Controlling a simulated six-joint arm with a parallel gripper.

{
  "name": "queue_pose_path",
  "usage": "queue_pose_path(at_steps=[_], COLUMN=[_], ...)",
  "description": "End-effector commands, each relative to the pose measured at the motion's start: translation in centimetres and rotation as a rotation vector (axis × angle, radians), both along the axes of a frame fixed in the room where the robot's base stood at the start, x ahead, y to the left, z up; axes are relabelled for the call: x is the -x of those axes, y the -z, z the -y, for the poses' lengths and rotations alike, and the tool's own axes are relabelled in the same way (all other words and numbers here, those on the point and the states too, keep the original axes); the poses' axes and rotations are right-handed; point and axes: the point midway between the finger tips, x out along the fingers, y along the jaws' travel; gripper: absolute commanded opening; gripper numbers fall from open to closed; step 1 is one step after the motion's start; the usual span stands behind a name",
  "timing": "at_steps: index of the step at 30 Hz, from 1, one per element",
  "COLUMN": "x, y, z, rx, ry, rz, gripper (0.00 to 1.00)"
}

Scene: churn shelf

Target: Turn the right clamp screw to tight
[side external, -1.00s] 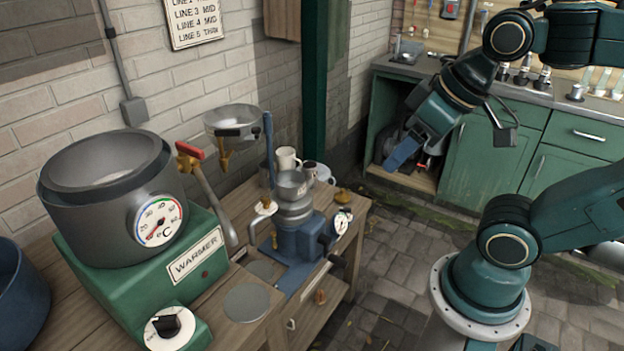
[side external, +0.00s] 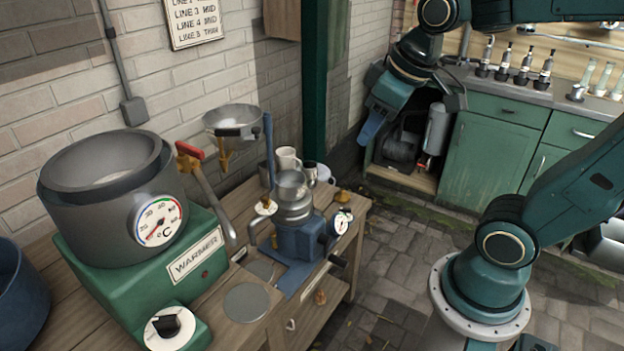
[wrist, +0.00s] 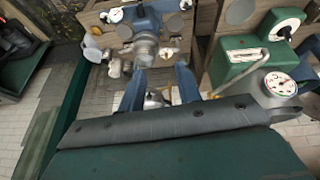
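A blue separator-like machine (side external: 297,241) with a metal bowl on top stands on the wooden bench. A brass knob (side external: 342,197) sits at its right and another brass fitting with a pale top (side external: 265,207) at its left; I take the right one for the right clamp screw. How tight it is cannot be told. My gripper (side external: 371,132) hangs above and behind the bench's right end, apart from the machine. In the wrist view my gripper (wrist: 160,72) shows two blue fingers spread apart with nothing held. The machine's metal bowl (wrist: 146,48) appears beyond the fingertips; the screws are too small to tell there.
A green warmer (side external: 190,262) with a large grey pot (side external: 85,215) fills the bench's left. A dark green post (side external: 314,80) stands close to my gripper. White mugs (side external: 287,159) sit near the machine.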

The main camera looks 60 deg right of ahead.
Motion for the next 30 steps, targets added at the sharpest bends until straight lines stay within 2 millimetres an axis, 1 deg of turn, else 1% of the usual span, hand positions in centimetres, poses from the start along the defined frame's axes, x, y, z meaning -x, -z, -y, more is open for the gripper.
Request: queue_pose_path(at_steps=[1,3,8,14,18,23,30], x=[-1.1,-2.4,-5.4,-9.0,-11.3,-13.6,-16.4], y=[0.2,0.4,1.2,2.9,4.6,6.9,11.4], z=[0.5,1.3,3.2,5.9,8.1,10.8,15.0], rx=[0.007,0.018,0.042,0.065,0.075,0.084,0.089], ry=[-0.006,-0.018,-0.049,-0.09,-0.118,-0.153,-0.207], rz=[-0.017,-0.033,-0.074,-0.124,-0.161,-0.2,-0.258], gripper=[0.34,0.34,0.34,0.34,0.34,0.34,0.34])
